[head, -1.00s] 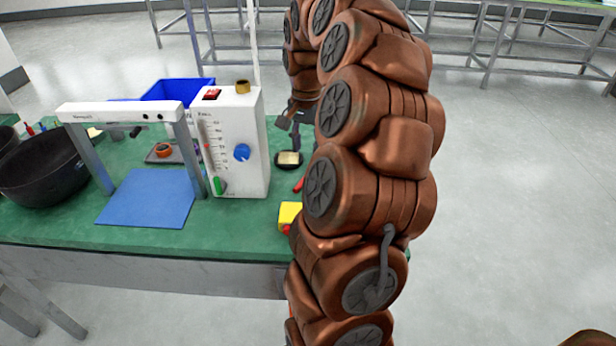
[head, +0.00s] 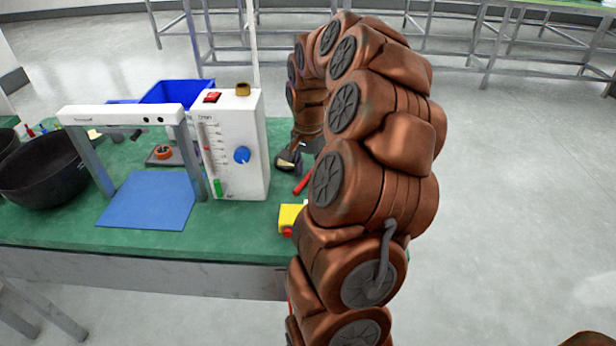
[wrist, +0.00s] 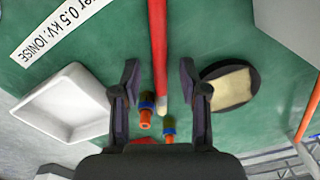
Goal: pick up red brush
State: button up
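The red brush (wrist: 158,45) shows in the wrist view as a long red shaft with a pale end, running from the top edge down between my fingers. In the head view a short red piece of it (head: 302,184) shows on the green table, beside my arm. My gripper (wrist: 159,78) is open, one finger on each side of the shaft, with gaps on both sides. In the head view my gripper (head: 300,160) is low over the table, right of the white device, and partly hidden by my arm.
In the wrist view, a white tray (wrist: 48,125) is left, a dark round dish (wrist: 213,72) with a tan pad right, and small orange-and-blue pieces (wrist: 146,112) lie near the fingers. The white device (head: 235,165) and yellow block (head: 290,215) stand near my arm.

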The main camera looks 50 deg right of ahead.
aim_at(308, 176)
grip_shut()
jog(key=shift+r, duration=3.4)
jog(key=shift+s+a+r, duration=0.1)
jog(key=shift+r, duration=0.05)
jog(key=s+a, duration=0.3)
jog(key=a, duration=0.1)
jog(key=s+a+b, duration=0.1)
jog(key=s+a, duration=0.3)
jog(key=a, duration=0.1)
jog(key=s+a+b, duration=0.1)
jog(key=s+a, duration=0.3)
jog(key=shift+a, duration=0.4)
